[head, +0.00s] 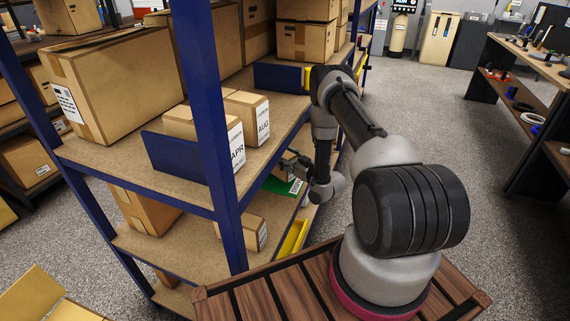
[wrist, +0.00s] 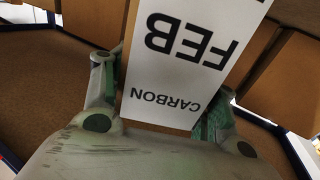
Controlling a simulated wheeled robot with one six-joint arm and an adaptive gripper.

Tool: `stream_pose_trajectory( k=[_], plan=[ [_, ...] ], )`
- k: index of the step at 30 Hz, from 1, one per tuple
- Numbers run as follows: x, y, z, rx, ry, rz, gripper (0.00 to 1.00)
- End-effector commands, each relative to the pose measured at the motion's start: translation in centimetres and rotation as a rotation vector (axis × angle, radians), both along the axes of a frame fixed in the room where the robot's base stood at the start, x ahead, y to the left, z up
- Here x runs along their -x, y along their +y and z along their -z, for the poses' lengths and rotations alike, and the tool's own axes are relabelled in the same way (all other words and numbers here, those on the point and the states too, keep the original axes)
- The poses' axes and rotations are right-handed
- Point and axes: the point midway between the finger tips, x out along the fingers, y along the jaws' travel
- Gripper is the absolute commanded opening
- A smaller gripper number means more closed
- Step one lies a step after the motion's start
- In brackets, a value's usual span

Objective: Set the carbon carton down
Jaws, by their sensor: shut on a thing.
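The carbon carton (wrist: 185,55) fills the middle of the wrist view, with a white label reading FEB and CARBON upside down. My gripper (wrist: 160,105) is shut on it, one finger on each side. In the head view my gripper (head: 297,164) is at the open side of the blue-posted rack, below the upper shelf's front edge. The carton is mostly hidden there. I cannot tell whether it touches a shelf.
Cartons labelled APR (head: 237,148) and AUG (head: 263,122) stand on the upper shelf (head: 105,160) beside a blue divider (head: 173,158). A carton (head: 243,231) and a yellow bin (head: 293,238) are on the lower shelf. A blue post (head: 208,110) stands in front.

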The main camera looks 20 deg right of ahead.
Motion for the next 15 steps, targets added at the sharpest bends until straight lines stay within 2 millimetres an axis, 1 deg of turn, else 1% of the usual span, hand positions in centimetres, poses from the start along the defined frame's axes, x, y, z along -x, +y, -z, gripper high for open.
stream_pose_trajectory(
  k=[1,4,15],
  plan=[
    [0.0,0.0,0.9,-0.001,0.0,0.0,0.18],
    [0.0,0.0,2.3,0.0,0.0,0.0,0.18],
    [0.0,0.0,2.7,0.0,0.0,0.0,0.18]
  ],
)
